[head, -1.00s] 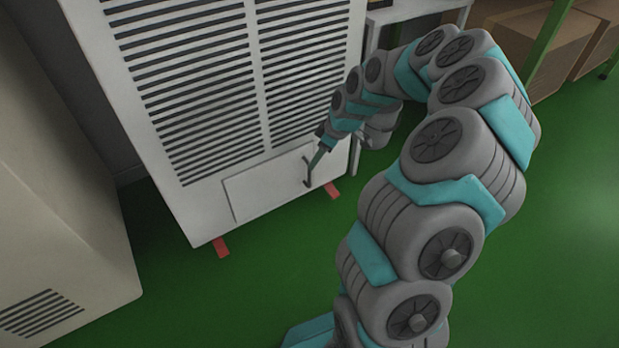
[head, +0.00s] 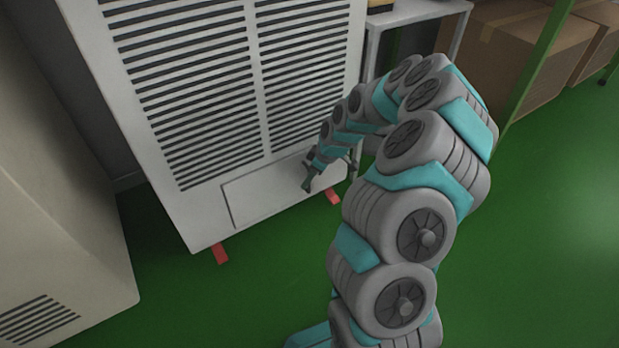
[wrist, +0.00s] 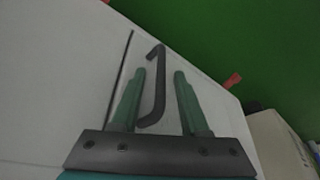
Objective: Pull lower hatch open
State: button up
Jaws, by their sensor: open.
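The lower hatch (head: 255,203) is a flat pale panel at the bottom of the white louvred cabinet in the head view. It looks shut, flush with the cabinet front. My gripper (head: 308,186) is at the hatch's right side and hides most of its handle there. In the wrist view the dark bar handle (wrist: 160,92) stands out from the pale hatch (wrist: 143,48). My gripper (wrist: 159,75) is open, with its two green fingers on either side of the handle. The fingers look apart from the bar; their exact depth is hard to tell.
The white cabinet (head: 205,95) stands on red feet (head: 220,253). A beige cabinet (head: 60,190) is close on the left. A grey table (head: 415,14) and cardboard boxes (head: 500,45) stand behind on the right. The green floor (head: 540,220) is clear on the right.

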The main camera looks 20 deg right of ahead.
jog(key=shift+c, duration=0.3)
grip_shut()
dwell(1.0)
